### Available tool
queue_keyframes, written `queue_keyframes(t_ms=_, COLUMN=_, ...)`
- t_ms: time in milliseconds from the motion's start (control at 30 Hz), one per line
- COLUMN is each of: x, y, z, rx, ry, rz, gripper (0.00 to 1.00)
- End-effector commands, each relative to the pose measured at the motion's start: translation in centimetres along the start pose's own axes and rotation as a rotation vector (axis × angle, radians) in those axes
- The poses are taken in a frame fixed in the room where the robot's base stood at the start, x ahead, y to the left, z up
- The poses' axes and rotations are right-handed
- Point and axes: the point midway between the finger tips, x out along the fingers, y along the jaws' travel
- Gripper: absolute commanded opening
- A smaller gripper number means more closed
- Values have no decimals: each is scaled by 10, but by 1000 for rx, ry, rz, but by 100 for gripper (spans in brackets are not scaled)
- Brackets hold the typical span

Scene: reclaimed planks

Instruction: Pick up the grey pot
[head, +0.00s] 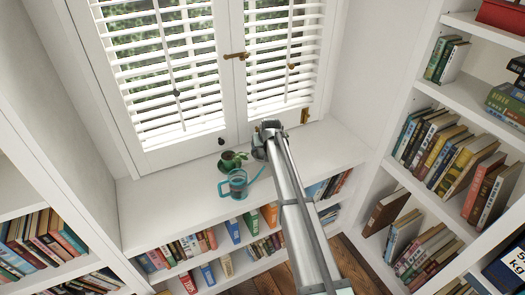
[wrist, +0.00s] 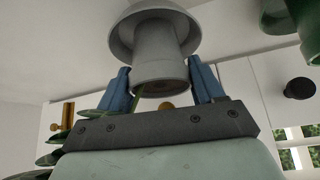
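In the wrist view the grey pot (wrist: 152,42) has a wide flared part at the picture's top and a narrower end with a brownish face toward me. My gripper (wrist: 163,78) has its two blue fingers on either side of that narrow end. The gaps look very small; I cannot tell whether the fingers touch it. In the head view my gripper (head: 268,130) is over the window seat, and the grey pot (head: 258,146) is partly hidden behind it. I cannot tell whether the pot rests on the seat.
Shuttered windows are behind. Bookshelves line both sides. The seat's left end is clear.

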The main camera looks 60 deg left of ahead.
Motion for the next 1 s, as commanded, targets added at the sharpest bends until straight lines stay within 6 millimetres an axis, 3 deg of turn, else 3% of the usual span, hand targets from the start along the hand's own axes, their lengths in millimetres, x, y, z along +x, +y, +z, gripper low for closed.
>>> queue_keyframes(t_ms=67, x=0, y=0, z=0, rx=0, ry=0, rz=0, gripper=59)
queue_keyframes(t_ms=533, x=0, y=0, z=0, rx=0, ry=1, rz=0, gripper=15)
queue_keyframes(t_ms=767, x=-4, y=0, z=-3, rx=0, ry=2, rz=0, gripper=15)
queue_keyframes(t_ms=1000, x=-33, y=0, z=-22, rx=0, ry=3, rz=0, gripper=15)
